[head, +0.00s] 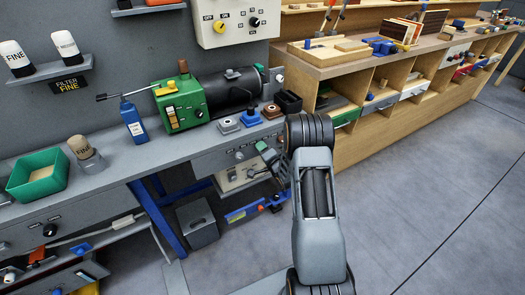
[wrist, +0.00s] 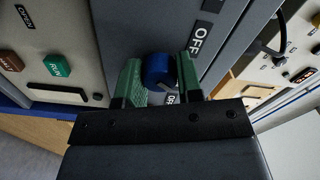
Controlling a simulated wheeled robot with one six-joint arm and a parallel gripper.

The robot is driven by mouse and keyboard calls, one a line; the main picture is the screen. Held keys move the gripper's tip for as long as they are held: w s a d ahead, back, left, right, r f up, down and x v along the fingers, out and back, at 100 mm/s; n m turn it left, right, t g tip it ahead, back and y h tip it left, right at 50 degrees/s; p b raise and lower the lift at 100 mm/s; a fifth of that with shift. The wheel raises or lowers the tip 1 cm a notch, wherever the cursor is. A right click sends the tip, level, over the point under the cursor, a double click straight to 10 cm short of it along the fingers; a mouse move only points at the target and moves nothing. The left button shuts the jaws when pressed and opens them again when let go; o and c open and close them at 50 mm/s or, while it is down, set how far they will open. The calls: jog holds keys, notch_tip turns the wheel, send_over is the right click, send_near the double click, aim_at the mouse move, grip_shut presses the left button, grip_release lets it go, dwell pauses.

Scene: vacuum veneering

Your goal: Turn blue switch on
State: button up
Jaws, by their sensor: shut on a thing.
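The blue switch (wrist: 158,67) is a round knob on a dark grey panel in the wrist view. My gripper (wrist: 158,76) has its green fingers on either side of the knob and is shut on it. Another small label (wrist: 170,99) below the knob is partly covered by my gripper. In the head view my gripper (head: 267,152) is at the front of the grey bench, and I cannot make out the knob there.
A green machine (head: 180,103) with a dark cylinder stands on the grey bench above my gripper. A blue bottle (head: 131,120) and a green box (head: 28,178) are to the left. In the wrist view, a green RUN button (wrist: 57,65) is on the left panel. Open floor (head: 420,190) lies to the right.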

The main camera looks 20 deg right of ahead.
jog(key=shift+m, duration=0.8)
jog(key=o, duration=0.9)
jog(key=s, duration=0.4)
jog(key=s+d, duration=0.1)
jog(key=s, duration=0.4)
jog(key=s+p, duration=0.1)
jog(key=s, duration=0.3)
jog(key=shift+s+d, duration=0.3)
jog(key=shift+s, duration=0.05)
